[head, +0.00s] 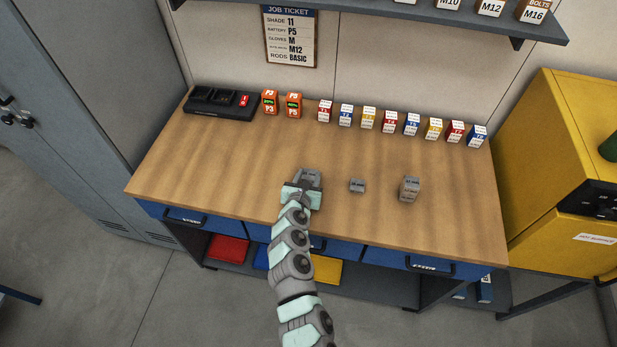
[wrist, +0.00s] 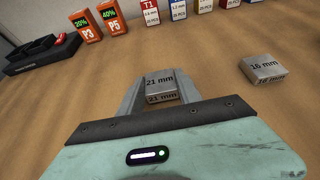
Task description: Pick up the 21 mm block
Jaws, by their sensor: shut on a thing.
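The 21 mm block (wrist: 160,86) is a small grey metal block with its size printed on its faces. In the wrist view it sits between the two fingers of my gripper (wrist: 161,92). My gripper is shut on it. In the head view my gripper (head: 307,175) is low over the middle of the workbench, and its fingers mostly hide the block. I cannot tell whether the block touches the bench top.
To the right lie a 16 mm block (wrist: 263,69) and a taller grey block (head: 409,189). At the back stand a black charger (head: 220,104), orange batteries (head: 293,105) and several small boxes (head: 368,118). The wooden bench top (head: 220,160) is clear at left.

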